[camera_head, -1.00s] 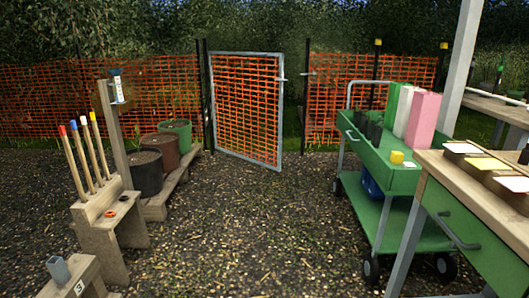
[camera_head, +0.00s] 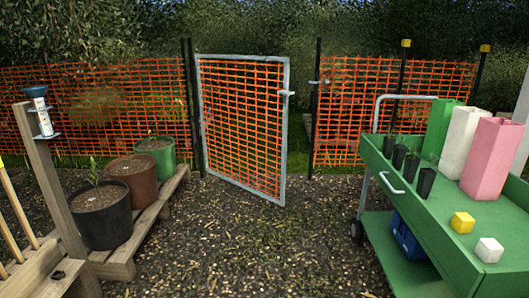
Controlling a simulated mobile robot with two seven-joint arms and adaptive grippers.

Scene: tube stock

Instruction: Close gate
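The gate (camera_head: 240,125) has a grey metal frame filled with orange mesh. It hangs from a dark post (camera_head: 192,110) on its left and stands ajar, swung toward me. Its free right edge carries a small latch piece (camera_head: 287,93). A gap lies between that edge and the dark latch post (camera_head: 315,110) on the right, which has a small metal catch (camera_head: 322,82). Neither of my grippers shows in the head view.
A green cart (camera_head: 430,205) with tall bags, small black pots and two small blocks stands at right. Potted plants on a wooden bench (camera_head: 155,212) and a wooden stand (camera_head: 50,180) are at left. Gravel ground (camera_head: 250,245) between them is clear up to the gate.

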